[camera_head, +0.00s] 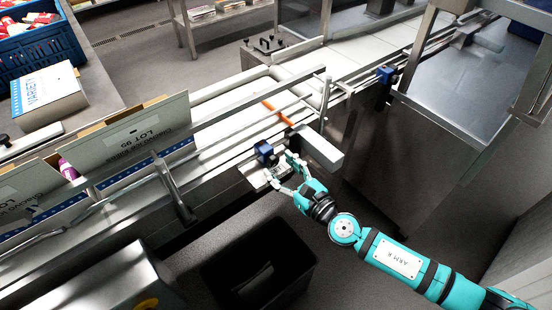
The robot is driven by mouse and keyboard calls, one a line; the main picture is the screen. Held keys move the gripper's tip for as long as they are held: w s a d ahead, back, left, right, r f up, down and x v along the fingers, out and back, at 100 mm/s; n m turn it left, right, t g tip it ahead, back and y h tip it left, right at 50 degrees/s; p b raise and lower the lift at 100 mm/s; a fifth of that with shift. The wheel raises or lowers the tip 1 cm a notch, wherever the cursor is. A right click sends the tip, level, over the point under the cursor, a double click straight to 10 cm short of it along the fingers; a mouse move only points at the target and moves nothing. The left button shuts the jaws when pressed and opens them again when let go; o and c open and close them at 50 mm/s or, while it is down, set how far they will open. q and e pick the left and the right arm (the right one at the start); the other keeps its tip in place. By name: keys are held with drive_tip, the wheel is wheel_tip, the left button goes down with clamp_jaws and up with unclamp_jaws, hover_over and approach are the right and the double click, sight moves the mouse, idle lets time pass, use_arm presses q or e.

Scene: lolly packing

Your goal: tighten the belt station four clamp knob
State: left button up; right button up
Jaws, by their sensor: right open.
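My right gripper (281,170) is open at the near side of the belt (215,138). Its fingers are spread beside a blue clamp block (264,150) on the belt's side rail. The fingertips are just right of and below this clamp, and I cannot tell whether they touch it. A small pale plate with dark marks (258,178) sits below the clamp, too small to read. The knob itself is hard to make out, partly behind the gripper. A second blue clamp (386,74) sits farther along the rail. My left gripper is out of view.
A grey box-shaped bar (322,150) sticks out close to my right gripper. An orange strip (277,112) lies over the belt. Printed cartons (135,135) stand at the left. A black bin (222,290) is on the floor below. A blue crate (42,50) stands upper left.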

drive_tip(key=shift+x, duration=1.2)
clamp_jaws()
drive_tip(key=shift+f+m+b, duration=0.15)
drive_tip(key=shift+m+b, duration=0.25)
drive_tip(key=shift+m, duration=1)
unclamp_jaws()
